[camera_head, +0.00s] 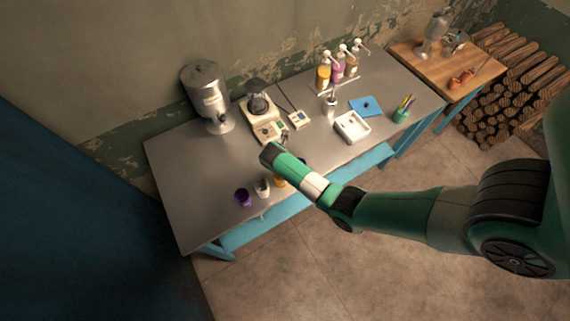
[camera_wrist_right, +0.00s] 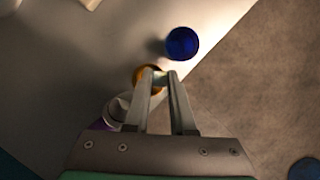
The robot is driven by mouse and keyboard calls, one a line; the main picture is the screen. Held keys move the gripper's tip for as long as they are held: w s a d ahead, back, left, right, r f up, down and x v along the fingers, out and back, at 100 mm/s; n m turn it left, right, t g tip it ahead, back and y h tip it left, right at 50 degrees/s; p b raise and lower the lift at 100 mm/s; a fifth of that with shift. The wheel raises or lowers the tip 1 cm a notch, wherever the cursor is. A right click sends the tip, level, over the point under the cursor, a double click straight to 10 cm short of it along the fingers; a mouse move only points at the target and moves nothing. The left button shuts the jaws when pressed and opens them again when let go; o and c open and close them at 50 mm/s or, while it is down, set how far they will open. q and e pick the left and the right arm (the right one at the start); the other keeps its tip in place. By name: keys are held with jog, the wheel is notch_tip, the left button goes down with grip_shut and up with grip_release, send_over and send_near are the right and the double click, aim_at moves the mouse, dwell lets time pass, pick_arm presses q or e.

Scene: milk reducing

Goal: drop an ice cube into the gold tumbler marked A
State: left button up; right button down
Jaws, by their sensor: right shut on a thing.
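The gold tumbler (camera_head: 280,182) stands near the table's front edge, partly covered by my right arm in the head view. In the right wrist view the gold tumbler (camera_wrist_right: 148,77) lies just beyond and partly behind the fingertips. The A mark cannot be made out. My right gripper (camera_wrist_right: 164,76) is shut on a small pale piece (camera_wrist_right: 160,73), apparently an ice cube, above the tumbler's right side in that view. In the head view my right arm hides most of the gripper. My left gripper is not in view.
A blue cup (camera_wrist_right: 182,43), a pale cup (camera_head: 262,187) and a purple cup (camera_head: 243,197) stand close by along the front edge. A blender-like machine (camera_head: 262,117), a metal dispenser (camera_head: 207,98) and a white tray (camera_head: 352,116) stand farther back. The table's left end is clear.

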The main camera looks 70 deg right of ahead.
jog(key=c, duration=0.7)
grip_release()
jog(key=shift+r, duration=0.1)
jog(key=p+v, duration=0.2)
jog(key=v, duration=0.9)
jog(key=shift+a+r, duration=0.15)
jog(key=shift+r, duration=0.1)
